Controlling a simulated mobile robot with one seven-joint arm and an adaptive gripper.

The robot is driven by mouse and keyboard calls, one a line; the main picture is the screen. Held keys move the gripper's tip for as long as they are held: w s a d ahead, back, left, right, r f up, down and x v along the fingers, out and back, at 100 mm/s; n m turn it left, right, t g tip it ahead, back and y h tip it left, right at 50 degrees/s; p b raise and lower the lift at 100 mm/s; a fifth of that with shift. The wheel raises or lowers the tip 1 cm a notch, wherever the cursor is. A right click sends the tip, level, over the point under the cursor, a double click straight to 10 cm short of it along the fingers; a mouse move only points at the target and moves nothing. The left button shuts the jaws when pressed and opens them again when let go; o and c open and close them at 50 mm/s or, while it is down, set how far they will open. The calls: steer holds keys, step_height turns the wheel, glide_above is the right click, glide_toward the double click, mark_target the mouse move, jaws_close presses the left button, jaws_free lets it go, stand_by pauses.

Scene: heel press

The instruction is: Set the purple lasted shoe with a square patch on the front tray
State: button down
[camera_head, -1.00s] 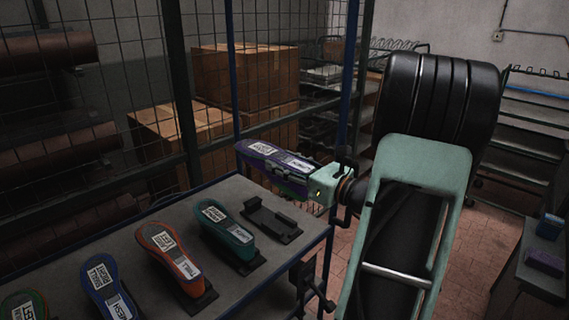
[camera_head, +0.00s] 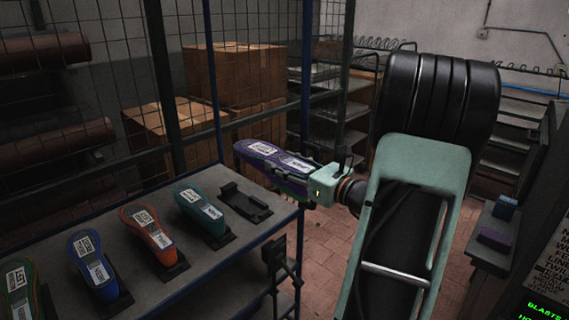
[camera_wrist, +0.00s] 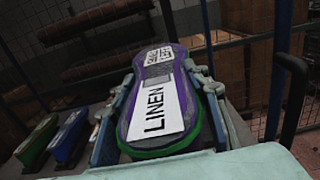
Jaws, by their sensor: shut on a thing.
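My gripper (camera_head: 312,183) is shut on the purple lasted shoe (camera_head: 264,156) and holds it in the air, apart from the bench. In the wrist view the purple shoe (camera_wrist: 151,112) lies between the two fingers, sole side toward the camera. It has a green edge, a white label reading LINEN, a second white label farther along, and a small dark grey patch between them. I cannot tell which surface is the front tray.
Teal (camera_head: 203,212), orange (camera_head: 149,236) and blue (camera_head: 95,265) shoes, and another at far left, stand in a row on the bench. A wire fence and cartons (camera_head: 235,77) are behind. At right are a low stand (camera_head: 484,250) with purple and blue blocks, and a dark text screen.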

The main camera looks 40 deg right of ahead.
steer(key=shift+s+a+f, duration=0.1)
steer(key=shift+s+a, duration=0.05)
steer(key=a+f+n+g+y, duration=0.3)
steer(key=a+f, duration=0.7)
steer(key=a, duration=0.4)
steer(key=a+f+n+g+y, duration=0.4)
steer(key=a+f+y, duration=0.4)
steer(key=a, duration=0.6)
step_height(320, 180, down, 2)
steer(key=shift+s+n, duration=0.4)
steer(key=shift+n, duration=0.4)
steer(key=shift+s+d+f, duration=0.1)
